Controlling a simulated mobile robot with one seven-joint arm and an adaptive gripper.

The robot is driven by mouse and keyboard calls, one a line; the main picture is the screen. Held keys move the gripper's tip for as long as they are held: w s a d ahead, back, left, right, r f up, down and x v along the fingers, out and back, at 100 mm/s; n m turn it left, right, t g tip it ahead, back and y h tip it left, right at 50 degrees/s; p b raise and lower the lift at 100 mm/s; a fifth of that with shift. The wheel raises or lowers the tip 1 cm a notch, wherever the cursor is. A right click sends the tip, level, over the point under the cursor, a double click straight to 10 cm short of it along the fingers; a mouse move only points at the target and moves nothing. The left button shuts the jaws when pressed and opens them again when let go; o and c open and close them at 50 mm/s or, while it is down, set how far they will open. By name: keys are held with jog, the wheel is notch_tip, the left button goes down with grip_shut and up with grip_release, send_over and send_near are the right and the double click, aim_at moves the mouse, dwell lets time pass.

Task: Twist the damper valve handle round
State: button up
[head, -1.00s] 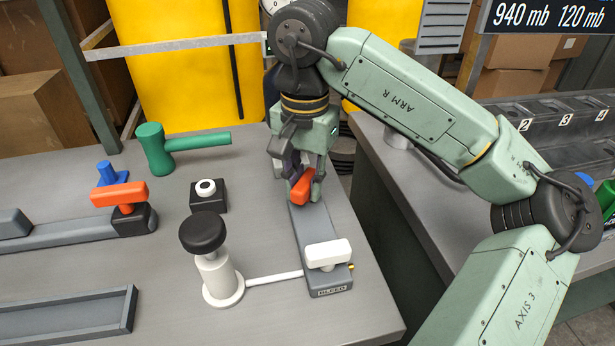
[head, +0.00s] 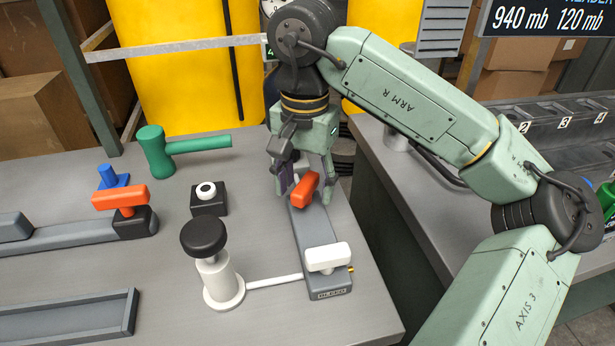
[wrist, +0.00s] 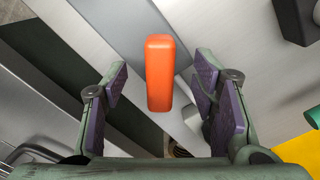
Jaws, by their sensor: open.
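An orange bar handle (head: 305,190) sits on the far end of the grey valve body (head: 318,232), whose near end carries a white handle (head: 327,256). No label on the orange handle is readable, so I cannot confirm it is the damper valve. My gripper (head: 303,194) points down over it, open, with one finger on each side. In the wrist view the orange handle (wrist: 160,75) stands between the spread purple pads, with clear gaps on both sides. The handle's base is mostly hidden.
A second orange handle (head: 120,196) sits on a grey body at the left, by a blue one (head: 112,176). A green mallet-shaped piece (head: 175,148), a black block with a white ring (head: 208,196) and a white post with black knob (head: 205,237) stand nearby.

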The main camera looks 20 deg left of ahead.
notch_tip(320, 180, up, 6)
jog(key=p, duration=0.4)
jog(key=shift+r, duration=0.25)
jog(key=shift+f, duration=0.1)
jog(key=shift+c, duration=0.4)
